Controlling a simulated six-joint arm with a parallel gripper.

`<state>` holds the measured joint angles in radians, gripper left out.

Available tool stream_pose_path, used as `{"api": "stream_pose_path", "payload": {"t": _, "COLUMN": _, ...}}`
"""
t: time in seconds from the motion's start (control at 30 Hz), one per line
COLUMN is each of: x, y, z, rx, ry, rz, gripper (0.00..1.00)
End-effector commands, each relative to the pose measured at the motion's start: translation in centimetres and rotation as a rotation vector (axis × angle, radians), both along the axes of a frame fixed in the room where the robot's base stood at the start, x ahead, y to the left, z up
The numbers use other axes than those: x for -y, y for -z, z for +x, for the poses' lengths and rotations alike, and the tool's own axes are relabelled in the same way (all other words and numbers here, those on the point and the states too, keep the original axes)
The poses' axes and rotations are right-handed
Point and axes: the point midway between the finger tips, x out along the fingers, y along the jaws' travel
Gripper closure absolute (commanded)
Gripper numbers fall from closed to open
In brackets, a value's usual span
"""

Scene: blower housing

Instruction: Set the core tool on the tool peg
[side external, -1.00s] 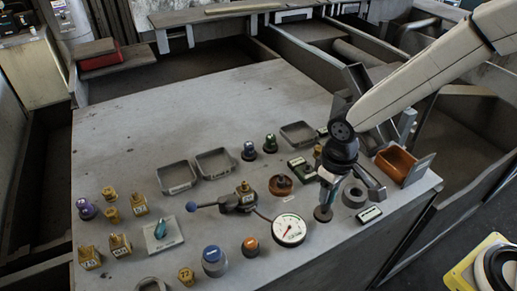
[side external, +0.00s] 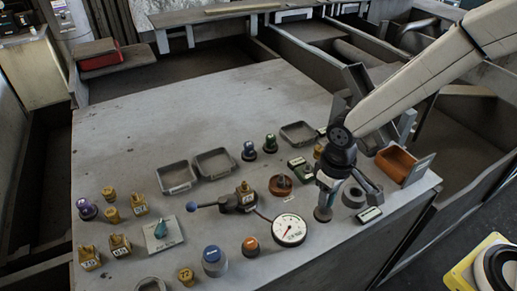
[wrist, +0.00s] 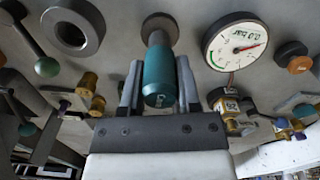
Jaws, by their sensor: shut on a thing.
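My gripper (side external: 326,184) is upright over the front right of the grey bench and shut on the core tool. In the wrist view the core tool (wrist: 158,72) is a teal cylinder between the two fingers of my gripper (wrist: 159,85), with a dark narrower end pointing away. A round brown base (side external: 323,214), which looks like the tool peg's foot, is directly under the tool. It also shows past the tool's far end in the wrist view (wrist: 160,24). The tool hides the peg itself, and I cannot tell whether the tool touches it.
A grey ring (side external: 353,196) and a small label block (side external: 368,214) stand close to the right. A white dial gauge (side external: 288,230) is close to the left. An orange bin (side external: 396,164) is at the right edge. The bench's back left is clear.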

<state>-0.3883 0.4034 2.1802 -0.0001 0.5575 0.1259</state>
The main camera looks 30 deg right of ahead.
Motion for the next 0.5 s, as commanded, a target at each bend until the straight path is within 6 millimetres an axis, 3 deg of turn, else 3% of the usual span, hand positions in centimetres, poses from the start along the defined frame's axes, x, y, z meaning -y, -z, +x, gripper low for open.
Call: {"api": "stream_pose_path", "payload": {"t": 0.5, "x": 0.0, "y": 0.72, "z": -0.01, "rx": 0.0, "ry": 0.0, "rz": 0.0, "gripper": 1.0}}
